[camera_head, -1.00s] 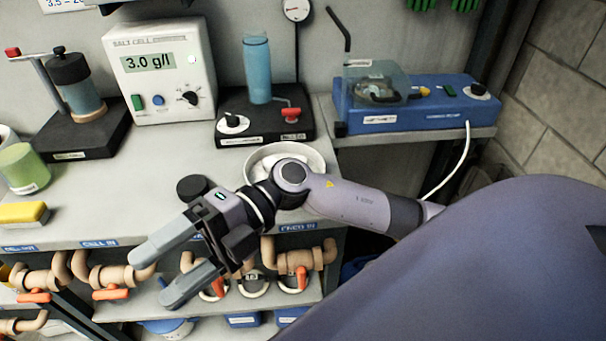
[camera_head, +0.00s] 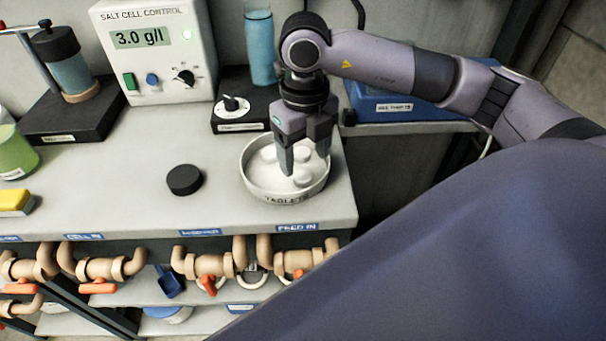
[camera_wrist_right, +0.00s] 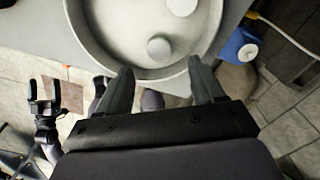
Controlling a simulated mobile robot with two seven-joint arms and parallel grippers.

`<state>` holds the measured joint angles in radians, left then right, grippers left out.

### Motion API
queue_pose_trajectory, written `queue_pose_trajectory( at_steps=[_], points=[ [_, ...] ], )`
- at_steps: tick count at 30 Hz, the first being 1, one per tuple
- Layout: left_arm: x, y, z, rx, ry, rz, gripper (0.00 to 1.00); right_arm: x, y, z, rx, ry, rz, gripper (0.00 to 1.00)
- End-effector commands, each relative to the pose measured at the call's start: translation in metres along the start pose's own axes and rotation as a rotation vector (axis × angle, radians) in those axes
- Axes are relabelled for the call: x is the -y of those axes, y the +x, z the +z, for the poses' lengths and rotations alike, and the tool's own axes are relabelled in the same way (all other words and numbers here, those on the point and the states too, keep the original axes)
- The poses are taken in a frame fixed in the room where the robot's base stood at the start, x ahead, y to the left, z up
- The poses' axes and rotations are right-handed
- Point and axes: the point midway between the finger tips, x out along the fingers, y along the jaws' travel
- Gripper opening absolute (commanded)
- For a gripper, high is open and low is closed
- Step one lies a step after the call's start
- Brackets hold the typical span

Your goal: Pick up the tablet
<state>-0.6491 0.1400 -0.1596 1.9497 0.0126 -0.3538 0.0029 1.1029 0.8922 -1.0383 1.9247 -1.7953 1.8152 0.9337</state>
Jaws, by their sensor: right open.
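Several round white tablets (camera_head: 303,178) lie in a shallow white dish (camera_head: 258,190) labelled TABLETS, at the front right of the bench. My right gripper (camera_head: 305,161) points down over the dish, open and empty, with its fingers apart above the tablets. In the right wrist view, one tablet (camera_wrist_right: 159,47) shows just beyond and between the open fingertips (camera_wrist_right: 161,68), and another (camera_wrist_right: 182,6) lies farther in the dish (camera_wrist_right: 92,45). My left gripper (camera_wrist_right: 45,103) shows small at the left of the wrist view, its fingers apart; it is not in the head view.
A black round knob-like piece (camera_head: 185,180) lies on the bench left of the dish. The salt cell control box (camera_head: 155,50), a black stand (camera_head: 235,113) with a blue cylinder, and a blue device (camera_head: 400,103) stand behind. Pipes with orange valves (camera_head: 98,287) run below the front edge.

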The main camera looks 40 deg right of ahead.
Motion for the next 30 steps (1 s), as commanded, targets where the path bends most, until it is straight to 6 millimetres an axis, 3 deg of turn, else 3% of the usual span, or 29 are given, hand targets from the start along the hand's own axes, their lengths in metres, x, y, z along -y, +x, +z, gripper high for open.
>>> queue_pose_trajectory(
  at_steps=[9,18,20,24,30],
  points=[
    [0.000,-0.006,-0.008,0.000,0.000,-0.001,0.92,0.000,0.044,0.004,-0.003,-0.001,0.002,0.67],
    [0.000,-0.006,-0.008,0.000,0.000,-0.001,0.92,-0.001,0.050,0.004,-0.001,-0.002,0.003,0.67],
    [0.000,-0.006,-0.008,0.000,0.000,-0.001,0.92,-0.001,0.050,0.004,-0.001,-0.002,0.004,0.51],
    [0.000,-0.006,-0.008,0.000,0.000,-0.001,0.92,-0.001,0.050,0.004,-0.001,-0.002,0.004,0.08],
    [0.000,-0.006,-0.008,0.000,0.000,-0.001,0.92,-0.001,0.049,0.004,0.000,-0.002,0.004,0.08]
  ],
)
